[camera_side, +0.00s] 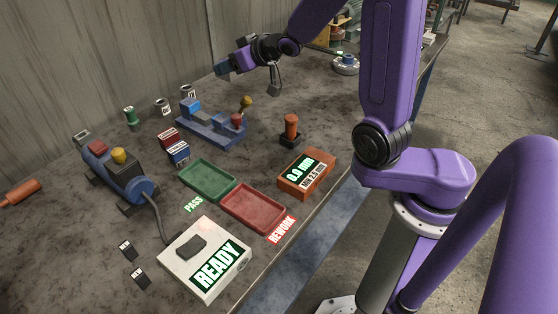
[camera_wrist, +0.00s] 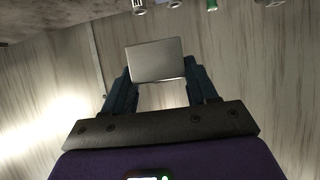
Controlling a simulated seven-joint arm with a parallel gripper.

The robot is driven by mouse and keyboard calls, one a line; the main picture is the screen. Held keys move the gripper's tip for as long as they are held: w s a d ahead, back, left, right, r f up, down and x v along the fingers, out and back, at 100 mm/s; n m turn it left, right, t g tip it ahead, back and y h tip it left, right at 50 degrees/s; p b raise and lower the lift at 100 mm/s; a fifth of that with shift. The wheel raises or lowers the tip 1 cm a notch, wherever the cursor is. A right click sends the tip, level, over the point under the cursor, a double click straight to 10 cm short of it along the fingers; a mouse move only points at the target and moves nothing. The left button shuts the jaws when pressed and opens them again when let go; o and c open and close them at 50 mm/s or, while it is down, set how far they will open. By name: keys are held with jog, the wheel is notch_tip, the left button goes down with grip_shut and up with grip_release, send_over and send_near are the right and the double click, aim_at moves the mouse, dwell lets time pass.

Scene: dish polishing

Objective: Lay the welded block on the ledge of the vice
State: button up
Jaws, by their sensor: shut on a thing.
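My gripper (camera_side: 223,68) is raised above the far part of the bench, with its fingers pointing left in the side view. In the wrist view its two dark blue fingers are shut on a plain grey rectangular block (camera_wrist: 155,60), which I take for the welded block. The block is hard to make out in the side view, and no weld shows on its visible face. A blue fixture (camera_side: 213,128), probably the vice, stands on the bench below my gripper, apart from it.
A green tray (camera_side: 207,180) and a red tray (camera_side: 253,208) lie in front. A blue machine (camera_side: 125,180), a white READY box (camera_side: 205,262), an orange gauge box (camera_side: 307,174) and an orange-handled tool (camera_side: 291,130) stand around. Small cans (camera_side: 162,106) stand near the wall.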

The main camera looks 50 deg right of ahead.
jog(key=shift+w+a, duration=0.1)
jog(key=shift+w, duration=0.5)
jog(key=w+f+m+h, duration=0.2)
jog(key=w, duration=0.4)
jog(key=m+h, duration=0.3)
send_over(207, 119)
jog(key=shift+g, duration=0.4)
jog(key=shift+w+f, duration=0.15)
jog(key=shift+f, duration=6)
jog(key=shift+f, duration=0.55)
jog(key=o, duration=1.6)
jog(key=shift+f, duration=0.1)
